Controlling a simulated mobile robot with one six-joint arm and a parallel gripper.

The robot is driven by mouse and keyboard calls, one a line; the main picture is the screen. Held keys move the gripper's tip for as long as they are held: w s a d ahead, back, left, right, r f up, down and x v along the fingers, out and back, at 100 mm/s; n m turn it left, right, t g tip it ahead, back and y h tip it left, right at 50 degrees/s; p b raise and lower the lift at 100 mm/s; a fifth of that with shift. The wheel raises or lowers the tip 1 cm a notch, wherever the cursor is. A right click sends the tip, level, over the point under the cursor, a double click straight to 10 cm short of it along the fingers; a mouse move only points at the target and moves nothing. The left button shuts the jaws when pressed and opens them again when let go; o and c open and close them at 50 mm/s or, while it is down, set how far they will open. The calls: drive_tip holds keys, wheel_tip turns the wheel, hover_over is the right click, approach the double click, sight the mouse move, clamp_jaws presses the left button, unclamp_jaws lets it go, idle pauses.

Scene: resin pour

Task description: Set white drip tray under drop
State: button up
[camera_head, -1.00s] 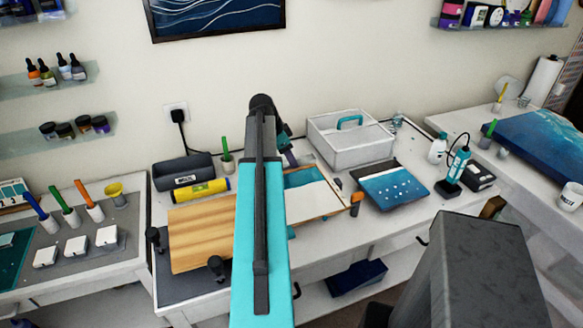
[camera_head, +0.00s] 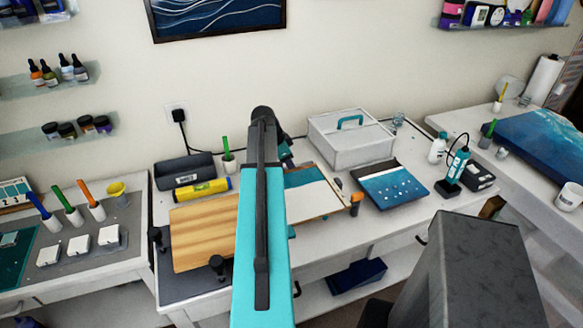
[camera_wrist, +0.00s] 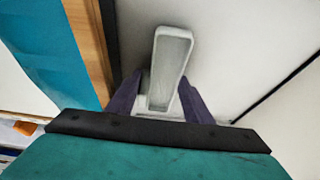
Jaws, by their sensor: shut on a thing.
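The white drip tray (camera_wrist: 172,62), a narrow shallow trough with a raised rim, is in the wrist view. My gripper (camera_wrist: 160,92) has its purple fingers on both sides of the tray's near end and is shut on it. The tray is beside the wooden edge of a blue-and-white painted board (camera_wrist: 42,45), apart from it in the picture. I cannot tell how high the tray is above the table. In the head view my arm hides the tray and most of the gripper. The painted board shows there too (camera_head: 318,194), right of my arm. No falling drop is discernible.
On the white table are a wooden board (camera_head: 203,232), a yellow roll (camera_head: 203,189), a dark bin (camera_head: 184,169), a white box with a teal handle (camera_head: 352,143), a blue painted panel (camera_head: 390,186) and a teal torch-like tool (camera_head: 455,166). A cable runs along the back wall.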

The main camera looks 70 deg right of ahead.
drive_tip(key=shift+f, duration=0.1)
drive_tip(key=o, duration=0.8)
drive_tip(key=shift+o, duration=0.2)
drive_tip(key=shift+r, duration=0.2)
drive_tip(key=b+v, duration=0.3)
drive_tip(key=v, duration=0.9)
drive_tip(key=shift+b, duration=0.3)
drive_tip(key=shift+f, duration=0.1)
